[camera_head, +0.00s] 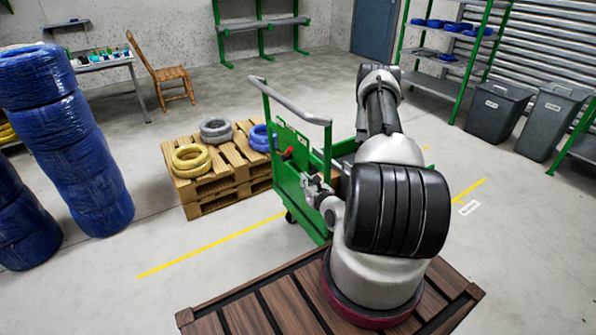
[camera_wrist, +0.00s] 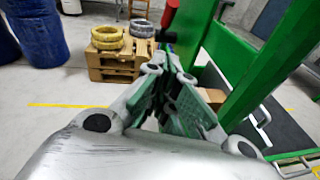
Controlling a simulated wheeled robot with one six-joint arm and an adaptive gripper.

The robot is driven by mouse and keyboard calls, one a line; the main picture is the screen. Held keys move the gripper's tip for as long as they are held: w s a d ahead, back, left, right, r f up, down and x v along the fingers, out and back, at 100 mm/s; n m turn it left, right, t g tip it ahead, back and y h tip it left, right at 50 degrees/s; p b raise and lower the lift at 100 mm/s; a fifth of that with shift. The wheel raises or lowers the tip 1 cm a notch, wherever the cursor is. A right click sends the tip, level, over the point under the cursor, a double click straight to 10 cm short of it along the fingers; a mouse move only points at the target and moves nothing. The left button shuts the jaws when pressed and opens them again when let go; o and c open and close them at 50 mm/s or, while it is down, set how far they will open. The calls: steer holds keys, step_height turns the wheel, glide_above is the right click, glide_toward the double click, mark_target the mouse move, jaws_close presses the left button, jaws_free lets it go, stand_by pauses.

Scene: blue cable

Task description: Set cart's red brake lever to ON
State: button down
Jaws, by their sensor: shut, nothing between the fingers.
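The green cart (camera_head: 288,187) stands in front of me, with a grey push handle across its top. Its red brake lever (camera_head: 287,154) is on the green end panel, below small pale labels too small to read. The red part also shows at the top of the wrist view (camera_wrist: 170,12), just beyond the fingertips. My gripper (camera_head: 307,180) is close to the panel, below and right of the lever. In the wrist view my gripper's fingers (camera_wrist: 168,55) are together and hold nothing. I cannot tell whether they touch the lever, nor its exact setting.
A wooden pallet stack (camera_head: 232,172) with yellow, grey and blue cable coils stands left of the cart. Blue wrapped stacks (camera_head: 75,130) stand at far left. Grey bins (camera_head: 496,110) and shelves are at the back right.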

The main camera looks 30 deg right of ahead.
mark_target(289, 153)
steer(key=w+d, duration=0.1)
steer(key=w, duration=1.1)
steer(key=shift+w+d+r, duration=0.2)
steer(key=shift+d+r, duration=0.05)
steer(key=shift+d, duration=0.1)
steer(key=shift+d+r, duration=0.1)
